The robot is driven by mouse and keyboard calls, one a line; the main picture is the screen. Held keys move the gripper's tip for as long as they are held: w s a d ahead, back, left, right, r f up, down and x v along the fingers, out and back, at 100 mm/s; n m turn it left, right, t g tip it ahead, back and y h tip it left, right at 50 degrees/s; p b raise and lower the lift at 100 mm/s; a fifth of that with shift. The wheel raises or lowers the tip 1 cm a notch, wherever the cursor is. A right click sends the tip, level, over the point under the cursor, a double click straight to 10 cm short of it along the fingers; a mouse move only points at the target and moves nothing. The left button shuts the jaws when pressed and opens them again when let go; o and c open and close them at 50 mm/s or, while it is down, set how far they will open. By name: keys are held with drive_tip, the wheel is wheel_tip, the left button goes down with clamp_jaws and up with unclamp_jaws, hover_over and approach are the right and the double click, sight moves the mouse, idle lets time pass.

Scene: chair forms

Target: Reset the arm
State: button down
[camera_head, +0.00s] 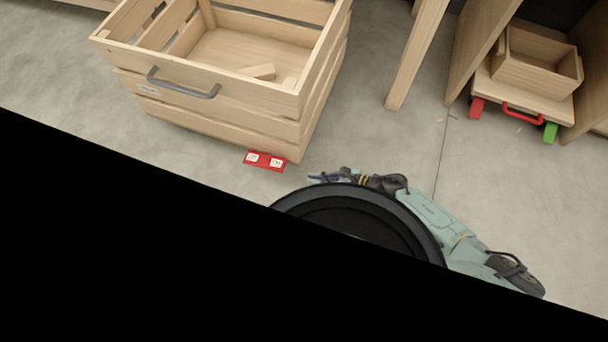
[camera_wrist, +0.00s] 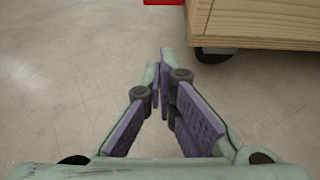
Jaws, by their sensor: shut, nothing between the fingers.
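My gripper (camera_wrist: 163,62) is shut and empty in the wrist view, its purple-padded fingers meeting over bare floor. In the camera_head view my pale green arm reaches in from the lower right. My gripper (camera_head: 318,177) is small there, low in front of the wooden crate and just right of the red card. It is apart from the crate. A black round part hides some of the arm's lower side.
A slatted wooden crate (camera_head: 205,91) with a grey handle holds a small wood block (camera_head: 260,72). A red card (camera_head: 265,161) lies by its front corner. A wooden box (camera_head: 535,60) rests on a small wheeled board (camera_head: 525,94) at right. Floor between is clear.

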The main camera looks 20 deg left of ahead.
drive_tip(key=shift+v, duration=0.85)
